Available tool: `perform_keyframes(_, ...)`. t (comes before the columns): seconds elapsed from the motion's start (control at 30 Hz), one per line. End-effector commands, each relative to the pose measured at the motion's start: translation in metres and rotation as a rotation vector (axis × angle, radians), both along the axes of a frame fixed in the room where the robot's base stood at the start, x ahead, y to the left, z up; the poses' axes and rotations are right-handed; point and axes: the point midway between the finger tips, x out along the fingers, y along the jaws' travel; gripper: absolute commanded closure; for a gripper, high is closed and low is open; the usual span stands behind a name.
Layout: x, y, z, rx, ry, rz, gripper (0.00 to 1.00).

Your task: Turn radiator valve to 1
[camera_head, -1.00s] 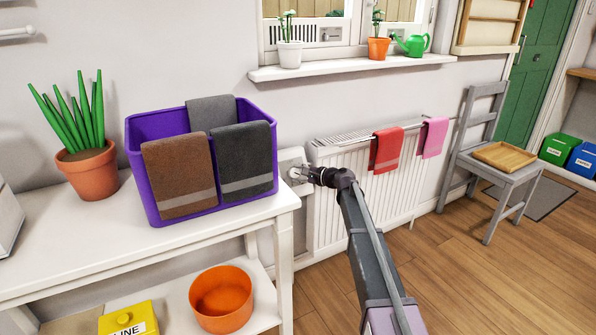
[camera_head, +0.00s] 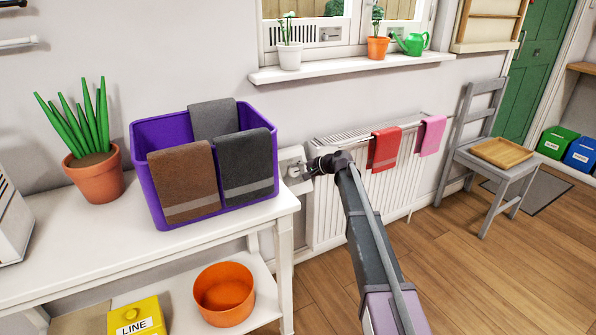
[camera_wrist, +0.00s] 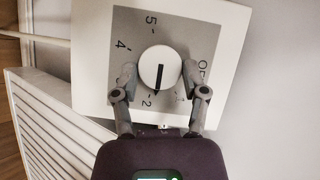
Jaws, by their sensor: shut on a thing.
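The radiator valve's round white knob (camera_wrist: 159,68) sits on a grey dial in a white square plate (camera_wrist: 88,50). In the wrist view, 5, 4, 2 and OFF can be read. The knob's black line points down, close to the 2 and slightly to its right. My left finger hides part of the scale. My gripper (camera_wrist: 159,78) has one finger on each side of the knob and is shut on it. In the head view my gripper (camera_head: 306,169) reaches the valve plate (camera_head: 289,157), left of the radiator; the knob is mostly hidden there.
The white radiator (camera_head: 328,208) carries a red towel (camera_head: 384,149) and a pink towel (camera_head: 432,136). The white table (camera_head: 130,235) with a purple basket (camera_head: 155,190) stands close left of the valve. A grey chair (camera_head: 500,180) is at the right. Wooden floor is clear in front.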

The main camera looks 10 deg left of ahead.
Motion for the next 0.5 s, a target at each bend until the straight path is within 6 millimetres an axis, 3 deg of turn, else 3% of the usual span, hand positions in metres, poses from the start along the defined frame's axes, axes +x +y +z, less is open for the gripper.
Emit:
perform_keyframes(0.3, 0.0019, 0.0003, 0.0000, 0.000, -0.003, -0.003, 0.91)
perform_keyframes(0.33, 0.0019, 0.0003, 0.0000, 0.000, -0.003, -0.003, 0.34)
perform_keyframes(0.4, 0.0016, 0.0002, 0.0000, 0.000, -0.003, -0.003, 0.13)
perform_keyframes(0.43, 0.0015, 0.0003, 0.0000, 0.000, -0.002, -0.002, 0.08)
perform_keyframes(0.5, 0.0011, 0.0001, 0.0000, 0.000, -0.002, -0.003, 0.08)
